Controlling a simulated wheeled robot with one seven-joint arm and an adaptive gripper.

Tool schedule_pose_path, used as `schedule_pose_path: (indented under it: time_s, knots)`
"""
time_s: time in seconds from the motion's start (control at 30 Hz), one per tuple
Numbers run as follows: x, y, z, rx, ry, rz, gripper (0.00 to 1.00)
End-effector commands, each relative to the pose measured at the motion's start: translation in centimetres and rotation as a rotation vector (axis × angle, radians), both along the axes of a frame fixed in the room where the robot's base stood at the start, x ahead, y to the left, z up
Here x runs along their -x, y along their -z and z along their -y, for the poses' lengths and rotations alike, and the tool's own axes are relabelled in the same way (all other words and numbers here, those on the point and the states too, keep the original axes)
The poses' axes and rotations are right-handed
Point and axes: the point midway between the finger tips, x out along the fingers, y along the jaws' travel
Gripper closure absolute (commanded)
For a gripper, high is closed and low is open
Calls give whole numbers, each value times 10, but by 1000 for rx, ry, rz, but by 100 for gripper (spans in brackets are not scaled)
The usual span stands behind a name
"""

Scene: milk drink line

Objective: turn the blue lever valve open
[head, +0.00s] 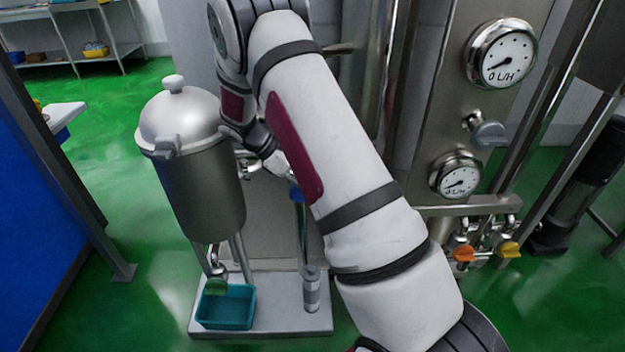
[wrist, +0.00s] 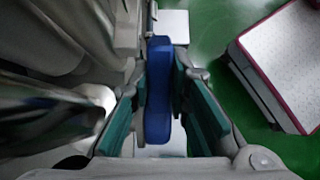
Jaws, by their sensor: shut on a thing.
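The blue lever (wrist: 158,88) stands between the two teal-padded fingers of my gripper (wrist: 160,75) in the wrist view, its long side running along the pads. My gripper is shut on it. In the head view only a small bit of the blue lever (head: 296,192) shows, at the top of a vertical pipe (head: 302,235) beside the steel tank (head: 203,190). My forearm hides most of the gripper and the valve body there, so I cannot tell the lever's angle to the pipe.
A teal tray (head: 226,322) sits on the low grey base (head: 285,318) below the tank. To the right a steel panel carries an upper gauge (head: 500,55) and a lower gauge (head: 456,176), both reading 0 L/H. Orange (head: 463,254) and yellow (head: 509,249) valve handles are below.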

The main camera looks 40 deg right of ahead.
Motion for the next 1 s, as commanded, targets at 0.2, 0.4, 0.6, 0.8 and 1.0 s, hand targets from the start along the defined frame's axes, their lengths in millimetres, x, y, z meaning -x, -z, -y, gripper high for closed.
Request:
schedule_pose_path:
  time_s: [0.2,0.4,0.6,0.8,1.0]
  knots:
    - [-1,-1,-1,29,0,-20,100]
    - [-1,-1,-1,32,1,-22,100]
    - [-1,-1,-1,31,1,-22,100]
    - [-1,-1,-2,30,0,-22,63]
    - [-1,-1,-2,30,0,-22,63]
